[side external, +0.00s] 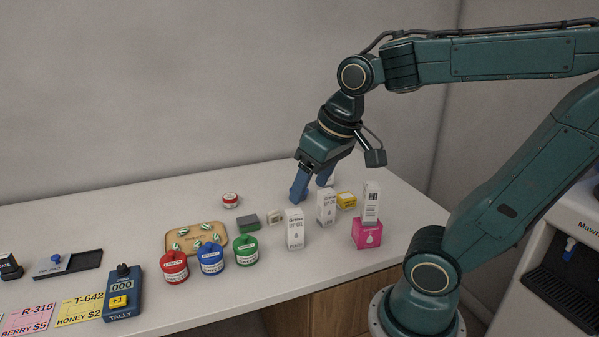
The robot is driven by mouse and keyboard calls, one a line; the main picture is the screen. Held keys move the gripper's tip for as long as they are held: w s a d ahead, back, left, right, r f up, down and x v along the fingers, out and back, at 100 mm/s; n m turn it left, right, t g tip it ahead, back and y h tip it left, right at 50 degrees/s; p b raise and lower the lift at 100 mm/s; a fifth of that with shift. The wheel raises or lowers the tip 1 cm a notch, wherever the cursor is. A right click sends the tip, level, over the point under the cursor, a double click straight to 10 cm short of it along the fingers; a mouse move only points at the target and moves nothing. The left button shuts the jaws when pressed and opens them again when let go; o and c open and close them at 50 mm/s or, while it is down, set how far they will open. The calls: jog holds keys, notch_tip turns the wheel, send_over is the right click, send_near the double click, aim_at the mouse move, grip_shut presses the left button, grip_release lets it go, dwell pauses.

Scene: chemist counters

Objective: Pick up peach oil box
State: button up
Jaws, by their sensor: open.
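Several white oil boxes stand upright on the counter. The front one (294,231) has small lower lettering that seems to read "PEACH", though it is too small to be sure. A second white lip oil box (326,208) stands behind it to the right. A third white box (371,204) appears to stand on a pink box (367,234) further right. My gripper (312,189) points down with its blue fingers apart and nothing between them. In the picture it is above and behind the front two boxes; the exact gap in depth is unclear.
A yellow box (347,200), a dark grey-green block (248,223) and a small pale box (275,217) lie near the white boxes. Red (174,268), blue (211,255) and green (245,248) jars stand left, by a tan tray (172,239).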

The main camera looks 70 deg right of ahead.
jog(key=w+d+f+m+g, duration=0.2)
jog(key=w+d+f+m, duration=0.15)
jog(key=w+d, duration=0.25)
jog(key=m+g, duration=0.2)
jog(key=m, duration=0.2)
send_over(296, 212)
jog(key=shift+y, duration=0.3)
notch_tip(296, 212, down, 5)
jog(key=shift+r, duration=0.15)
notch_tip(296, 212, down, 8)
jog(key=shift+f, duration=0.3)
jog(key=shift+f, duration=0.1)
jog(key=shift+w+a+f, duration=0.1)
jog(key=shift+f, duration=1.15)
jog(key=shift+w+f, duration=0.1)
jog(key=shift+f, duration=1.15)
jog(key=shift+c, duration=0.4)
jog(key=c, duration=1)
